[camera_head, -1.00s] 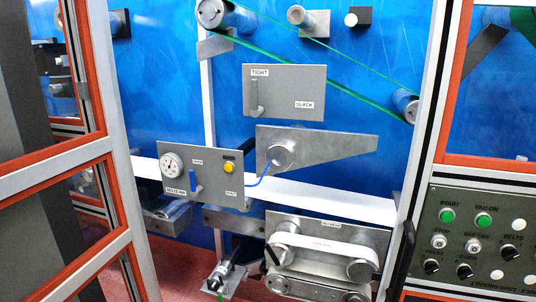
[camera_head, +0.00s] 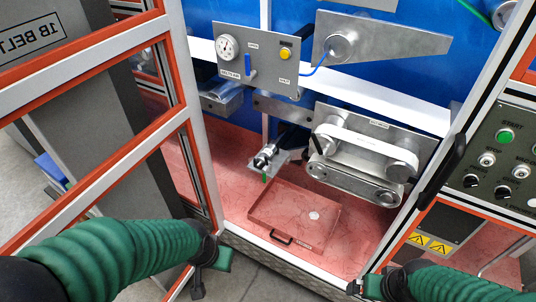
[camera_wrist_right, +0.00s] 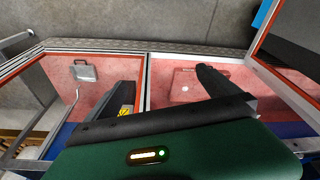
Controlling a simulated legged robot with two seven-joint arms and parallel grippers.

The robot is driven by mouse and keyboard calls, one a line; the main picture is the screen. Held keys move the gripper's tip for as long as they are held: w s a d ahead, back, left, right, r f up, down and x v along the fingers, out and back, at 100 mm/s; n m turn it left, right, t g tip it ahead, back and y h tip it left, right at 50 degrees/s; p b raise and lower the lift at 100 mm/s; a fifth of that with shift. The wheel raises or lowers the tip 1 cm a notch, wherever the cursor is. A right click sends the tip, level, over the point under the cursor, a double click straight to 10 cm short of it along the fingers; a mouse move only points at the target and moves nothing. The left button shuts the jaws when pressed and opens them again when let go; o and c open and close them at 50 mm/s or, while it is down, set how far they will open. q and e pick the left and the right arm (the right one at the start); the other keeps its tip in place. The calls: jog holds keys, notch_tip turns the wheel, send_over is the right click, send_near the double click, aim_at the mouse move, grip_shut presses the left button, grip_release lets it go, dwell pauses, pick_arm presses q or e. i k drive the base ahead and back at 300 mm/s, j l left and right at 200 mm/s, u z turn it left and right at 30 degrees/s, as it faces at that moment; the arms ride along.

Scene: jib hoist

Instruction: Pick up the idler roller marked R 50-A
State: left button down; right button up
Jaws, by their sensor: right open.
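No marking R 50-A is legible in either view. A small metal roller (camera_head: 266,156) sits on a bracket above the red floor in the head view. To its right, a belt unit (camera_head: 366,152) has a white belt around its end rollers. My left gripper (camera_head: 212,268) is low by the open door frame, apart from the rollers; its opening is unclear. My right gripper (camera_head: 366,287) is low at the front sill, also apart from them. In the right wrist view its two dark fingers (camera_wrist_right: 165,92) are spread, with nothing between them.
A red tray (camera_head: 270,208) with a small white disc (camera_head: 314,215) lies on the machine floor. A gauge panel (camera_head: 257,68) hangs above. The open door (camera_head: 110,150) stands left, and a button panel (camera_head: 495,165) is right. The space above the tray is clear.

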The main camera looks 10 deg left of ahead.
aim_at(270, 150)
jog(key=i+u, duration=0.15)
jog(key=u, duration=1.55)
jog(key=i+l, duration=0.15)
jog(key=l, duration=0.15)
jog(key=i+l+u, duration=0.1)
jog(key=i+l, duration=0.25)
jog(key=l, duration=0.3)
jog(key=u, duration=0.05)
